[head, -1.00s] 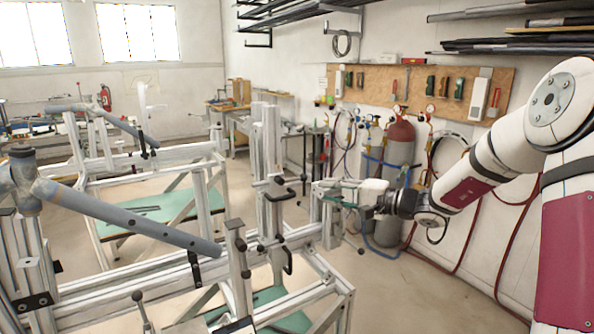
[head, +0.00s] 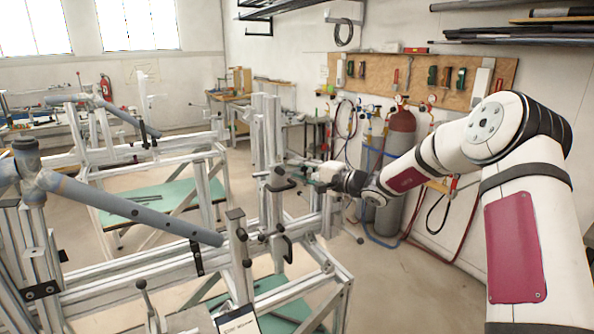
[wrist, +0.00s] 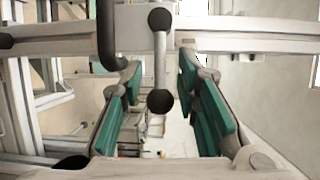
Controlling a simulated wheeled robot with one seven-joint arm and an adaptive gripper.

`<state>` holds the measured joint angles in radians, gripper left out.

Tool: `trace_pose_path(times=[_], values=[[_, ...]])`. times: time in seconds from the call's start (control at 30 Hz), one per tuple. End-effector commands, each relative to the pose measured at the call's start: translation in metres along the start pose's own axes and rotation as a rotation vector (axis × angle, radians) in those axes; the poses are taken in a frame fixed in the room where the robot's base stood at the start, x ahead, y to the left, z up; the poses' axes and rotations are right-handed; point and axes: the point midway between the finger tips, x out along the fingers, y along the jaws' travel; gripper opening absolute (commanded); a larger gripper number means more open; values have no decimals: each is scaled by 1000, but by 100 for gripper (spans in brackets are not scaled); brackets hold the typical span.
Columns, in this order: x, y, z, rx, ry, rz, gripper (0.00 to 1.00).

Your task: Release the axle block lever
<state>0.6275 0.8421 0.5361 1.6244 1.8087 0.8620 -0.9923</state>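A silver lever (wrist: 160,60) with black ball knobs at both ends shows in the wrist view. It runs up and down in the picture in front of an aluminium beam. I take it for the axle block lever. My gripper (wrist: 158,70) is open, its green pads to the left and right of the lever. Both pads look apart from it, with the lower knob in the gap; the depth between them is hard to judge. In the head view my gripper (head: 305,169) is small, beside the upright posts of the frame jig (head: 110,271). The lever is hard to make out there.
A curved black handle (wrist: 107,35) hangs close to the left finger in the wrist view. A grey tube (head: 130,207) lies along the jig at left. Gas cylinders (head: 400,150) stand behind my arm. Open floor (head: 400,300) lies right of the jig.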

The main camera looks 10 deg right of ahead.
Motion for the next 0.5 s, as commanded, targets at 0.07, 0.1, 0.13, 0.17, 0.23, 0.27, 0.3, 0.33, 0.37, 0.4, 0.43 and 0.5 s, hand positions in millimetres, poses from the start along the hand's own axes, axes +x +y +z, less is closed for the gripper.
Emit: trace_pose_path(times=[0.07, 0.1, 0.13, 0.17, 0.23, 0.27, 0.3, 0.33, 0.37, 0.4, 0.43, 0.5], values=[[6, 0, 0, 1, -1, 0, 29], [8, 0, 0, 0, -1, 0, 29], [9, 0, 0, 0, 0, 0, 29], [10, 0, 0, 0, 0, 1, 29], [11, 0, 0, 0, 0, 1, 29], [11, 0, 0, 0, 0, 1, 29], [11, 0, 0, 0, 0, 1, 29], [11, 0, 0, 0, 0, 1, 29], [11, 0, 0, 0, 0, 1, 29], [11, 0, 0, 0, 0, 1, 29], [10, 0, 0, 0, 0, 1, 29], [10, 0, 0, 0, 0, 1, 13]])
